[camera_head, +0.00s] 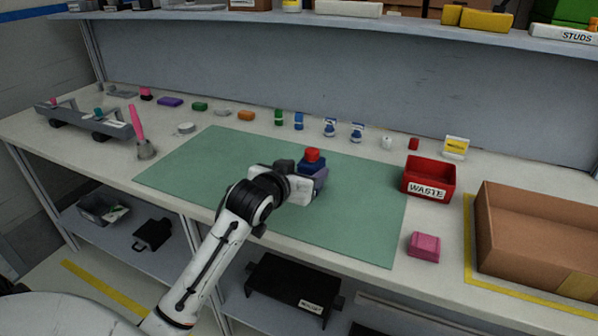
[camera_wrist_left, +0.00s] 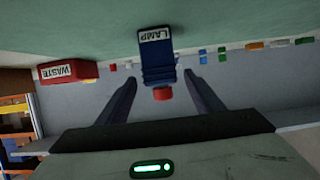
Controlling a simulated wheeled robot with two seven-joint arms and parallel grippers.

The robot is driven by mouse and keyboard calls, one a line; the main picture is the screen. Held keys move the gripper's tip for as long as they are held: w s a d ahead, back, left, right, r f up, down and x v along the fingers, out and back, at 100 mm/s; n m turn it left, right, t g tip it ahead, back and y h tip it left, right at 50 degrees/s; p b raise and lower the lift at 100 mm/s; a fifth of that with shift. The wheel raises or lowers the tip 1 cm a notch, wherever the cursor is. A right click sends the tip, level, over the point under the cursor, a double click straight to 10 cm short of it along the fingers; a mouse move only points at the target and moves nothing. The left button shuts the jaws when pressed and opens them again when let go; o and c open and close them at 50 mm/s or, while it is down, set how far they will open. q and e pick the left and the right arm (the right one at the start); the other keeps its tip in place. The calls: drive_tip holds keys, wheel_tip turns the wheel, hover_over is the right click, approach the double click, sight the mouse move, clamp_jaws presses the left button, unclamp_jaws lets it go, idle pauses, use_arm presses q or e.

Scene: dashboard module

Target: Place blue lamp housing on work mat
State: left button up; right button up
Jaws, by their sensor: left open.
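The blue lamp housing (camera_head: 313,165) has a red top and is upright over the green work mat (camera_head: 215,165), right of the mat's middle. In the left wrist view, which is upside down, the housing (camera_wrist_left: 157,62) shows a LAMP label, and its base end meets the mat's green surface. My left gripper (camera_head: 312,182) is in front of it in the head view and hides its lower part. The gripper's two fingers (camera_wrist_left: 160,84) are spread, one on each side of the housing, with visible gaps. My right gripper is in neither view.
A red WASTE bin (camera_head: 428,178) stands right of the mat, with a pink block (camera_head: 424,246) in front and a cardboard box (camera_head: 540,235) farther right. Several small parts and bottles line the back. The mat's left half is clear.

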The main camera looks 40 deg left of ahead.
use_arm(q)
drive_tip(key=shift+v, duration=1.65)
